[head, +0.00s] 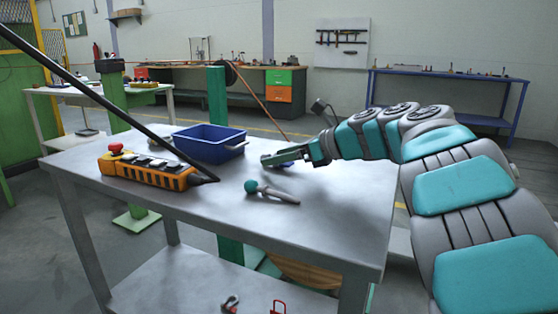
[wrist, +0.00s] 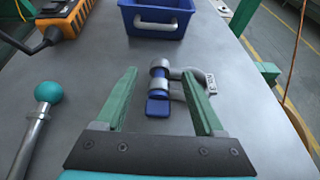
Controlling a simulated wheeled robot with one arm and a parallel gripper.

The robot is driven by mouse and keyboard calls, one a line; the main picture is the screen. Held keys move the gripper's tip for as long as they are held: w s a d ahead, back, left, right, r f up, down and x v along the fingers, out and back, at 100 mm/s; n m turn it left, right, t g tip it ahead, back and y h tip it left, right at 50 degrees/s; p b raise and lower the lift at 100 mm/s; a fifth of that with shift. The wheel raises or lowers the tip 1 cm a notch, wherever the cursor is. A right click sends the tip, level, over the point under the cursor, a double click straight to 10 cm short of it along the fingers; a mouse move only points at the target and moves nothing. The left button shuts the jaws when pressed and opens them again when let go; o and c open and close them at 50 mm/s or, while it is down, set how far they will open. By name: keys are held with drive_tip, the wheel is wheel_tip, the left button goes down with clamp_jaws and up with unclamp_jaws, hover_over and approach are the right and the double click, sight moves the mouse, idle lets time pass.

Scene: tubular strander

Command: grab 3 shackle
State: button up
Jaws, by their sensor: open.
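A grey shackle with a blue pin (wrist: 159,88) lies on the grey metal table, between and beyond my finger tips in the wrist view. Its grey bow reaches right, partly hidden behind my right finger. In the head view only a bit of blue (head: 285,166) shows under my gripper. My gripper (head: 268,157) is open and empty above the table; its two green fingers also show in the wrist view (wrist: 160,76), one on each side of the pin. I cannot tell its exact height above the shackle.
A blue bin (head: 207,152) stands on the table (head: 245,222) behind the shackle. An orange control box (head: 147,173) and a teal-knobbed lever (head: 270,191) lie to the left. Small red-marked items (head: 278,307) sit on the lower shelf, too cut off to name.

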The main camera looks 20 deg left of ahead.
drive_tip(key=shift+c, duration=0.4)
clamp_jaws()
idle(0.9)
